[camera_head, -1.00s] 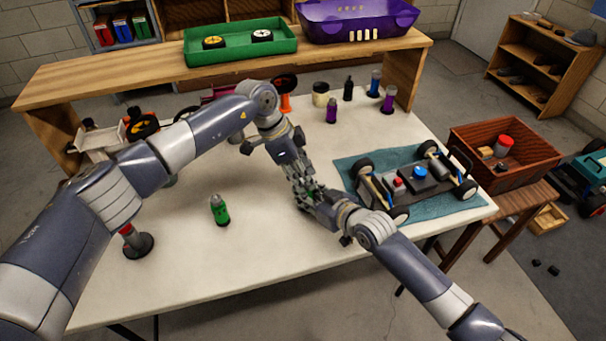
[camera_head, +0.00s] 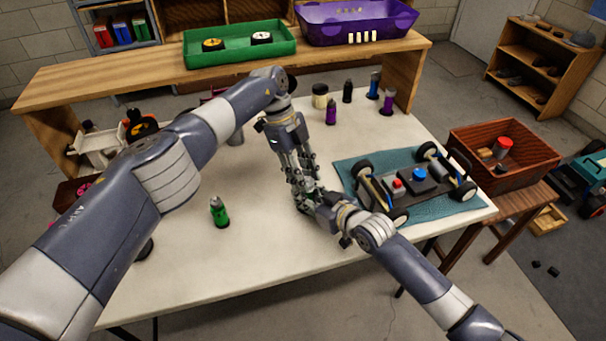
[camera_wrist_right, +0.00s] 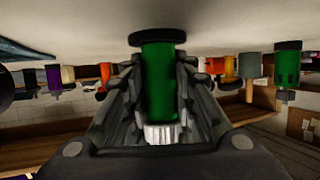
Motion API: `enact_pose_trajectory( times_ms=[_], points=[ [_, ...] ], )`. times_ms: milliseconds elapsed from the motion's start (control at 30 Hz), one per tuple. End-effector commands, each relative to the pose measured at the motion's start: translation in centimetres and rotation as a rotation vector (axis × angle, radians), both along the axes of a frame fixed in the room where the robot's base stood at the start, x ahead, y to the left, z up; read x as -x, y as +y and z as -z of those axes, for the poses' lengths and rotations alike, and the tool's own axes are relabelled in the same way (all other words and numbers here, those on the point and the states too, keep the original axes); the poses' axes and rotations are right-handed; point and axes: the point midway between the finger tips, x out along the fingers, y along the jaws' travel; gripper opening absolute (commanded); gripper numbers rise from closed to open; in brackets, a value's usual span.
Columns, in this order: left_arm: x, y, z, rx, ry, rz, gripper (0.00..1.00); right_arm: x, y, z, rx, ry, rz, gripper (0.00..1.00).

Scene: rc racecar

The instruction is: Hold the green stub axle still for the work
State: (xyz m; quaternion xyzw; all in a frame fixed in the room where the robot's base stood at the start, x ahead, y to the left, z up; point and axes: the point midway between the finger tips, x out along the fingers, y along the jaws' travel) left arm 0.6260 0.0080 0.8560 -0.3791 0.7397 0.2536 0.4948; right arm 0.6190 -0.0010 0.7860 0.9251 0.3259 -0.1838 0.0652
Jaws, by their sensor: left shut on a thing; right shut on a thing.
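The green stub axle (camera_wrist_right: 160,80) is a green cylinder with a dark disc at one end and a silver ring at the other, in the middle of the right wrist view. My right gripper (camera_wrist_right: 160,98) is shut on it, one finger along each side. In the head view the axle is largely hidden by the grippers; my right gripper (camera_head: 314,200) is low over the table. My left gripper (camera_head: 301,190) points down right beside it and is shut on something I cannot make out. A similar green piece (camera_head: 219,211) stands on the table, left of the grippers.
A car chassis (camera_head: 410,180) lies on a teal mat (camera_head: 470,205) close to the right. Purple pieces (camera_head: 331,112), a blue one (camera_head: 374,84) and a jar (camera_head: 319,96) stand at the back. A brown crate (camera_head: 480,170) is beyond. The table's front middle is clear.

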Motion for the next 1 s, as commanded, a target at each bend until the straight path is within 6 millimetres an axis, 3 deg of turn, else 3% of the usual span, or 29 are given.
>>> enact_pose_trajectory(
  times_ms=[700, 733, 800, 1000],
  points=[
    [-0.07, 0.12, 0.00, -0.002, -0.003, 0.056, 0.06, 0.08, 0.03, 0.10, 0.000, 0.002, -0.001, 0.00],
    [-0.07, 0.12, 0.00, -0.002, -0.003, 0.056, 0.32, 0.08, 0.03, 0.10, 0.000, 0.002, -0.001, 0.00],
    [-0.06, 0.12, 0.00, -0.001, -0.002, 0.056, 0.48, 0.07, 0.02, 0.10, 0.000, 0.002, -0.001, 0.00],
    [-0.03, 0.06, -0.01, 0.000, -0.002, 0.056, 0.51, 0.07, 0.01, 0.11, 0.000, 0.002, -0.001, 0.00]
  ],
)
